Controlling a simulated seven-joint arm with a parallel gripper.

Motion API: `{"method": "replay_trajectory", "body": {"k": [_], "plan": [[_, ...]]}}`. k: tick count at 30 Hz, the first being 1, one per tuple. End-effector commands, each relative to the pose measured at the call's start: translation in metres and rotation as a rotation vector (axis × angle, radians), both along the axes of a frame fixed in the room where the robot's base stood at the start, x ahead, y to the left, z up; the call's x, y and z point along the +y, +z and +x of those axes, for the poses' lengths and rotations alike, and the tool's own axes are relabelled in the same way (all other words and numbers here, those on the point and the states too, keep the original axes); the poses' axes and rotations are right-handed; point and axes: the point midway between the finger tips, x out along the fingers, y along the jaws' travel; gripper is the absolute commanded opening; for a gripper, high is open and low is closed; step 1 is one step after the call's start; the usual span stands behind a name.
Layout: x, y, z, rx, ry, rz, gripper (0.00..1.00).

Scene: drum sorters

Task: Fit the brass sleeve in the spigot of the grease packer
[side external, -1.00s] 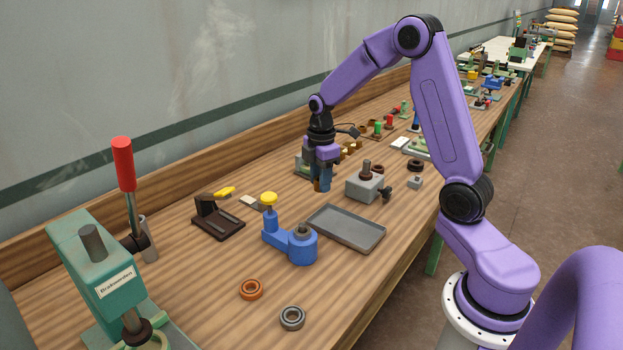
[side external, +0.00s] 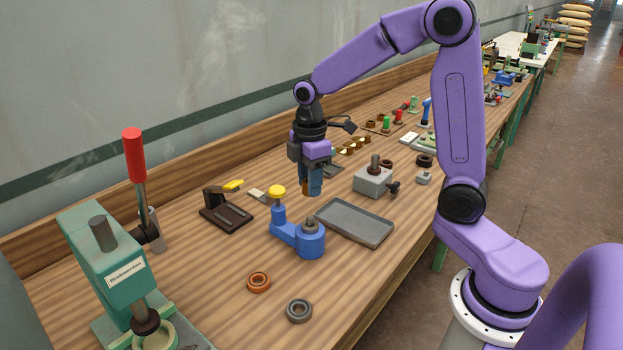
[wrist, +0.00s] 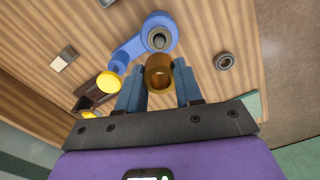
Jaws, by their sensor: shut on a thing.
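The brass sleeve (wrist: 159,76) is a short brown-gold tube, gripped between my two blue fingertips with its open end facing the wrist camera. In the side view only a brown sliver shows by the fingers. My gripper (side external: 313,187) is shut on it and points down, held above the bench behind the grease packer. The grease packer (side external: 285,232) is blue with a yellow knob and a round body with a grey-rimmed spigot (side external: 311,228). In the wrist view the spigot (wrist: 160,39) shows just beyond the sleeve, apart from it.
A grey tray (side external: 354,222) lies right of the packer. An orange ring (side external: 258,282) and a grey ring (side external: 299,310) lie in front. A green press (side external: 115,265) with a red handle stands left. A dark stand (side external: 226,213) with a yellow lever is behind-left; a grey block (side external: 374,181) is right.

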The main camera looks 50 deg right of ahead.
Motion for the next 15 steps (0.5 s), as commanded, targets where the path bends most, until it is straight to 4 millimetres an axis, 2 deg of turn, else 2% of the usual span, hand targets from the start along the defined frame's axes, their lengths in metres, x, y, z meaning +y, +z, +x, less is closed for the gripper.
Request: {"method": "replay_trajectory", "body": {"k": [5, 15], "plan": [[0.0, -0.002, 0.0, 0.0, 0.0, 0.0, 0.0], [-0.001, -0.028, 0.0, 0.002, 0.0, 0.0, 0.0]]}}
